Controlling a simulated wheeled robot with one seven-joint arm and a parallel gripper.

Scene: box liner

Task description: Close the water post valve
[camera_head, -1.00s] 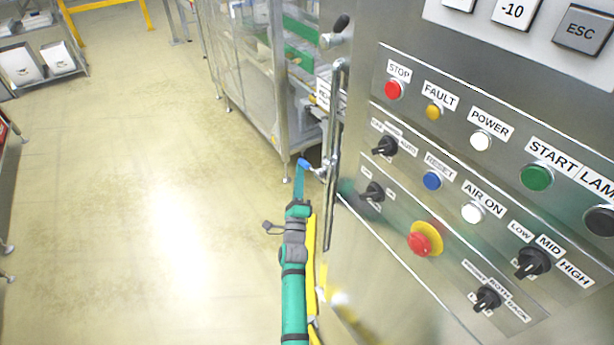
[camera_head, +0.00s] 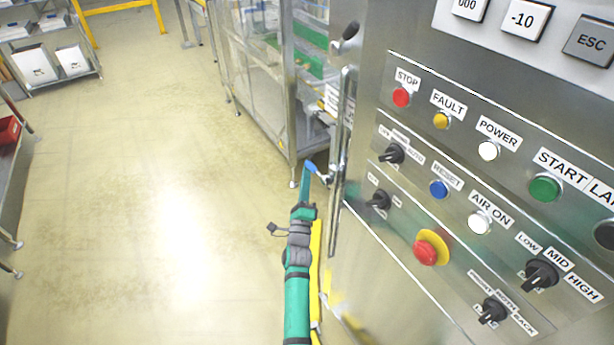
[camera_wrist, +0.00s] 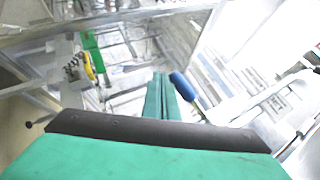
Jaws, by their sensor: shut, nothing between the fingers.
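The water post valve has a blue lever handle (camera_head: 312,168) on a metal fitting, beside the upright pipe (camera_head: 345,120) at the left edge of the steel control cabinet. My gripper (camera_head: 306,170) points up and away, with its teal fingers together and empty. Its fingertips are at the left side of the blue handle. In the wrist view, the blue handle (camera_wrist: 184,87) is just right of the closed fingers (camera_wrist: 161,78), tilted, with a narrow visible gap to the tips. Whether they touch lower down I cannot tell. The valve body is mostly hidden.
The cabinet panel (camera_head: 460,250) with buttons, knobs and a red emergency stop (camera_head: 428,250) fills the right. A glass-sided machine (camera_head: 260,70) stands behind the valve. The floor (camera_head: 150,180) to the left is clear. A shelf (camera_head: 45,45) stands far left.

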